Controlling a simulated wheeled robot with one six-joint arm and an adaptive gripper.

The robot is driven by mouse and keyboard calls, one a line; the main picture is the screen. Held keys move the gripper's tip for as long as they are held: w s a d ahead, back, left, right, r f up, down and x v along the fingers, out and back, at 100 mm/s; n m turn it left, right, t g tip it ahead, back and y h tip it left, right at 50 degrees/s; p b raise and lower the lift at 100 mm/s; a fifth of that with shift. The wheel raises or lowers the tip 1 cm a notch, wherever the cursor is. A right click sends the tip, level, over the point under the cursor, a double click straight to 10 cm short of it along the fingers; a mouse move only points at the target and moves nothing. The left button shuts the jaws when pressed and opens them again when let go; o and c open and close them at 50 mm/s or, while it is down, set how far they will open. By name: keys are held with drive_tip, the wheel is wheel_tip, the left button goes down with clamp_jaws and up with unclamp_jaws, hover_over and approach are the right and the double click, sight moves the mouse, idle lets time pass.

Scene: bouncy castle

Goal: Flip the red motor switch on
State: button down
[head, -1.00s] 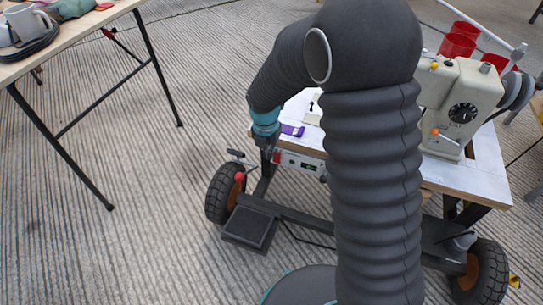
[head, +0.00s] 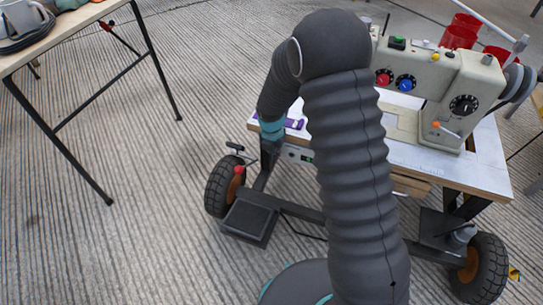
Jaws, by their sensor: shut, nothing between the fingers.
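A sewing machine (head: 455,85) stands on a wheeled table (head: 480,180). A pale control box (head: 298,153) with a small green mark is fixed under the table's front edge, near its left corner. The red part of this box is not visible now; my gripper and arm cover much of the area. My gripper (head: 268,155), dark below a teal wrist, points down just in front of the table's left corner, beside the box's left end. It is shut and holds nothing. Whether it touches the box cannot be told.
Red (head: 383,78) and blue (head: 405,83) knobs sit on the machine's arm. A purple item (head: 294,123) lies on the tabletop. A black pedal (head: 249,222) and wheels (head: 224,186) are below. Another table (head: 75,38) stands left; the floor between is clear.

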drive_tip(key=shift+w, duration=0.1)
drive_tip(key=shift+w+d+f, duration=0.1)
drive_tip(key=shift+w+f, duration=0.05)
drive_tip(key=shift+w, duration=0.05)
idle(0.5)
drive_tip(key=shift+r+p, duration=0.8)
drive_tip(key=shift+r, duration=0.05)
drive_tip(key=shift+w, duration=0.1)
